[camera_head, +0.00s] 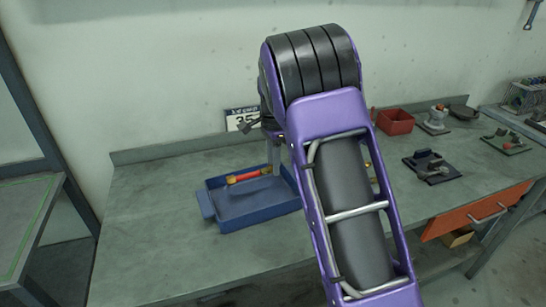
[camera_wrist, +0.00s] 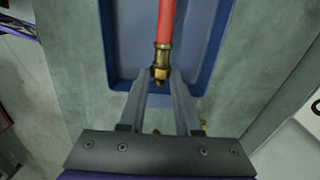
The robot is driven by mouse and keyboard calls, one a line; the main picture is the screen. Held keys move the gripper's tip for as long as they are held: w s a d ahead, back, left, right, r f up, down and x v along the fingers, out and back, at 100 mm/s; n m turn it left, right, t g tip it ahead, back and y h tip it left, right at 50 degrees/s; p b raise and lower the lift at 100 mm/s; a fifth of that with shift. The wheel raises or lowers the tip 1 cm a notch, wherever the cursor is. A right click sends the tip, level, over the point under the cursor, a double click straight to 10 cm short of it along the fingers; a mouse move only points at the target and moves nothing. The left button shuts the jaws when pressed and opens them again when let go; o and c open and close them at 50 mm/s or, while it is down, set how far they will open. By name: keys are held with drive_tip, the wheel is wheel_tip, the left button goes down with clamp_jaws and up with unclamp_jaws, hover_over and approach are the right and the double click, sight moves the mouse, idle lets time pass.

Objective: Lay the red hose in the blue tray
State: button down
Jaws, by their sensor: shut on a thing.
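The red hose (camera_head: 248,176) is a short red length with brass end fittings. It lies over the inside of the blue tray (camera_head: 255,219), near the tray's back wall; I cannot tell whether it touches the floor. My gripper (camera_head: 275,168) is at the tray's right back part, partly hidden by my arm. In the wrist view, my gripper (camera_wrist: 159,78) is shut on the hose's brass end, and the red hose (camera_wrist: 166,22) runs away from the fingertips, above the blue tray (camera_wrist: 110,45). The hose's far end is out of the wrist view.
The tray stands on a grey workbench (camera_head: 150,235) with clear room to its left. A red bin (camera_head: 396,121) and dark plates with fittings (camera_head: 432,167) stand to the right. An orange drawer (camera_head: 475,212) is at the bench front. A number plate (camera_head: 241,118) is at the wall.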

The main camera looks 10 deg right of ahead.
drive_tip(key=shift+f+b, duration=0.6)
drive_tip(key=shift+f, duration=3.15)
drive_tip(key=c, duration=0.5)
unclamp_jaws()
wheel_tip(320, 180, up, 17)
drive_tip(key=shift+r+p, duration=0.2)
drive_tip(key=shift+p, duration=0.4)
